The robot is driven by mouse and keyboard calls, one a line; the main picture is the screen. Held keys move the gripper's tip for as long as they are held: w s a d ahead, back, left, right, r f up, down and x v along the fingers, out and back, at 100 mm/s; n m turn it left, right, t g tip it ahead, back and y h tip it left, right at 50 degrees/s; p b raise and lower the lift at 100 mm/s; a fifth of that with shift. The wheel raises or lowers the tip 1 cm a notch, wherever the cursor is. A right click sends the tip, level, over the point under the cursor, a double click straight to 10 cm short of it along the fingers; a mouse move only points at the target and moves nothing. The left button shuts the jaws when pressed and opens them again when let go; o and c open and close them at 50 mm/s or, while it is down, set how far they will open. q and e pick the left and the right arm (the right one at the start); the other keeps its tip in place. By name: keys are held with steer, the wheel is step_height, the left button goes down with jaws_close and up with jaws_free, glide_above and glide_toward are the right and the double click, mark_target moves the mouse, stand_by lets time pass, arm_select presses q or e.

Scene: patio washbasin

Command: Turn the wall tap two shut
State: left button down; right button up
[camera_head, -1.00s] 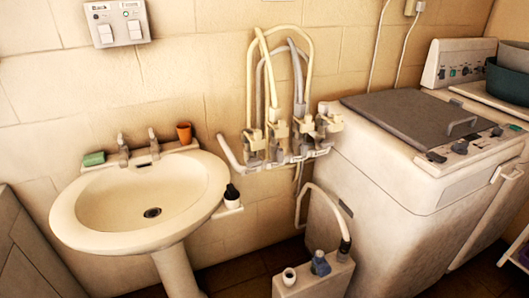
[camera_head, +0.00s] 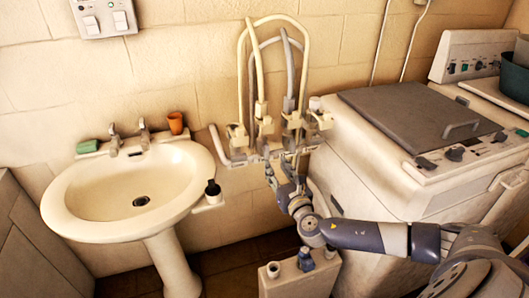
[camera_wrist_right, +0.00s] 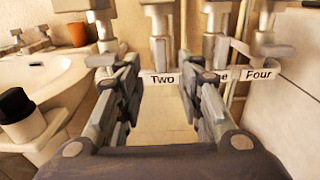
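A row of wall taps with hoses is on the wall in the head view. In the right wrist view a label reading "Two" (camera_wrist_right: 162,79) sits below a pale tap (camera_wrist_right: 160,25), second from the left; I take it as wall tap two, also in the head view (camera_head: 264,126). My right gripper (camera_head: 275,168) is just below and in front of the taps. In the wrist view its two fingers (camera_wrist_right: 165,100) stand apart with the "Two" label between them. They hold nothing. Whether the tap's handle is open or shut is unclear. My left gripper is out of view.
A washbasin (camera_head: 80,205) stands left, with an orange cup (camera_head: 175,122) and green soap (camera_head: 87,146). A dark-capped bottle (camera_head: 212,190) is on a small shelf. A washing machine (camera_head: 370,165) is close on the right. A "Four" label (camera_wrist_right: 258,74) and a partly hidden label are beside "Two".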

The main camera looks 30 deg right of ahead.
mark_target(268, 152)
steer(key=x, duration=0.8)
steer(key=shift+w+d, duration=0.1)
steer(key=shift+w, duration=0.1)
steer(key=shift+c, duration=0.3)
jaws_close()
